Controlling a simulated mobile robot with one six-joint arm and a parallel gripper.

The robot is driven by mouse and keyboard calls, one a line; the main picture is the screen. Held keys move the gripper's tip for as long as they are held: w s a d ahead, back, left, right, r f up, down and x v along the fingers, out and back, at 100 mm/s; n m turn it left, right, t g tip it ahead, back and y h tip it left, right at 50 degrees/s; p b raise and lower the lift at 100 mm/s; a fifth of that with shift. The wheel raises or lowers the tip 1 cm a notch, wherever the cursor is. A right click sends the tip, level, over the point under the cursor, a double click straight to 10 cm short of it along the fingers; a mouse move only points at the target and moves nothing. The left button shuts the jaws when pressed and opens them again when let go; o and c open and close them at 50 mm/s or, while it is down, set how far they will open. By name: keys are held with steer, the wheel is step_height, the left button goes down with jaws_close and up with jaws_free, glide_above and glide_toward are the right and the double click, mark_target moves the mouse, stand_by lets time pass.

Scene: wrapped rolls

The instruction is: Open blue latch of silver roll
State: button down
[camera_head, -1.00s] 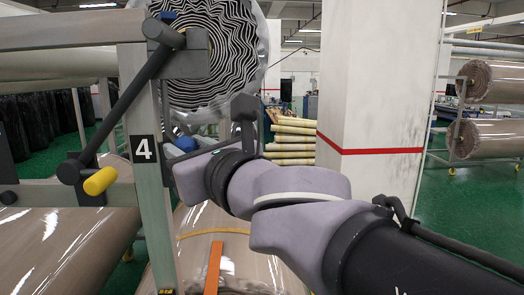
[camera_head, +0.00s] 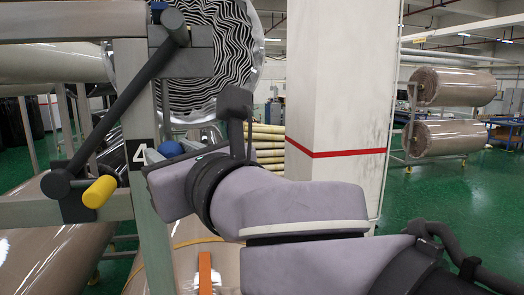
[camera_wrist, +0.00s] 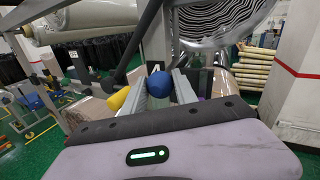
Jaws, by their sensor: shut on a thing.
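The blue latch knob (camera_head: 171,149) is a round blue ball beside the grey post with the "4" label. It also shows in the wrist view (camera_wrist: 159,83), between the two fingers of my gripper (camera_wrist: 160,92). My gripper (camera_head: 175,160) is shut on the blue knob in front of the post, and its fingers partly hide the knob and its mounting. The silver roll (camera_head: 222,55) is just behind and above, its end showing black and white wavy layers in clear wrap; it also shows in the wrist view (camera_wrist: 225,18).
A dark bar with a yellow handle (camera_head: 100,191) slants across the post (camera_head: 155,230) to the left of my gripper. A white pillar (camera_head: 338,90) with a red stripe stands behind my arm. Brown wrapped rolls (camera_head: 445,138) lie at far right. Green floor is open at right.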

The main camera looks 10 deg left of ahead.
steer(key=c, duration=1.1)
jaws_free()
steer(key=shift+w, duration=0.1)
steer(key=shift+c, duration=0.2)
steer(key=shift+o, duration=0.7)
steer(key=shift+w, duration=0.2)
steer(key=shift+s, duration=0.1)
steer(key=p+v, duration=0.8)
steer(key=v, duration=0.9)
steer(key=shift+s, duration=0.2)
steer(key=shift+d, duration=0.1)
